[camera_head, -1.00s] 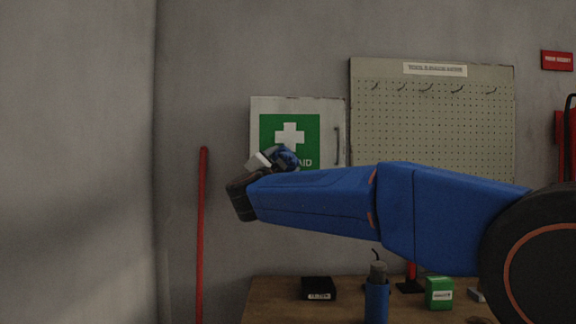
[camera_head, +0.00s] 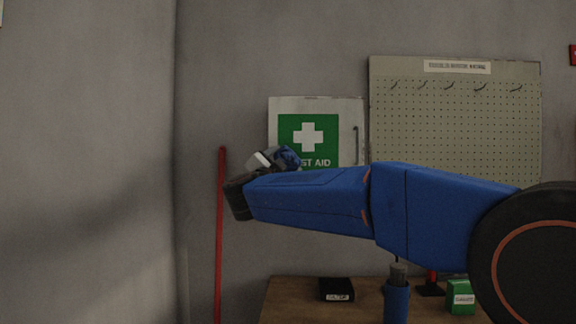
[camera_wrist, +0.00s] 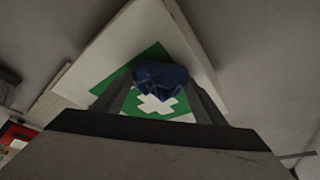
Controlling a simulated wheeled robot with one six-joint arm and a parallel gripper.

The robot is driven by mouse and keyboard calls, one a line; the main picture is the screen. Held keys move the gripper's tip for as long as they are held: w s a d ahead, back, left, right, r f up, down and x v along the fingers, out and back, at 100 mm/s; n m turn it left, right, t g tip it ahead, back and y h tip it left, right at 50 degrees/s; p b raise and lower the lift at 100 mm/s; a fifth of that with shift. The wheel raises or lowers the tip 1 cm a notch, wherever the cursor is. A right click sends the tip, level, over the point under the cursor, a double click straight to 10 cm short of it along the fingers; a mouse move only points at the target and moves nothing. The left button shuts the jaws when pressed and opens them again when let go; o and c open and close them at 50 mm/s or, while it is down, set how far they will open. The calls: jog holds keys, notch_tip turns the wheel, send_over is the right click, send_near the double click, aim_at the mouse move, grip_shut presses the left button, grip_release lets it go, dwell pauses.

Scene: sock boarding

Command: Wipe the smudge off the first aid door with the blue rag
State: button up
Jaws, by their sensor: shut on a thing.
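The first aid door (camera_head: 350,115) is a white panel on the wall with a green square and white cross. My gripper (camera_head: 272,158) is at its lower left in the head view, shut on the dark blue rag (camera_head: 287,157). In the wrist view the rag (camera_wrist: 160,76) is bunched between the fingertips of my gripper (camera_wrist: 160,88), in front of the first aid door (camera_wrist: 185,60). I cannot tell whether the rag touches the door. I see no clear smudge; the rag and arm hide the door's lower part.
A pegboard (camera_head: 455,130) with hooks hangs to the right of the door. Below is a wooden bench (camera_head: 300,300) with a black box (camera_head: 336,289), a blue canister (camera_head: 397,300) and a green box (camera_head: 461,297). A red pole (camera_head: 220,235) stands at the left.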

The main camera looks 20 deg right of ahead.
jog(key=shift+s, duration=0.1)
jog(key=shift+s+a, duration=0.3)
jog(key=shift+s, duration=0.65)
jog(key=shift+s+a, duration=0.35)
jog(key=shift+s, duration=0.55)
jog(key=shift+s+a, duration=0.3)
jog(key=shift+s, duration=0.65)
jog(key=s, duration=0.1)
jog(key=s+a, duration=0.1)
jog(key=shift+s, duration=0.4)
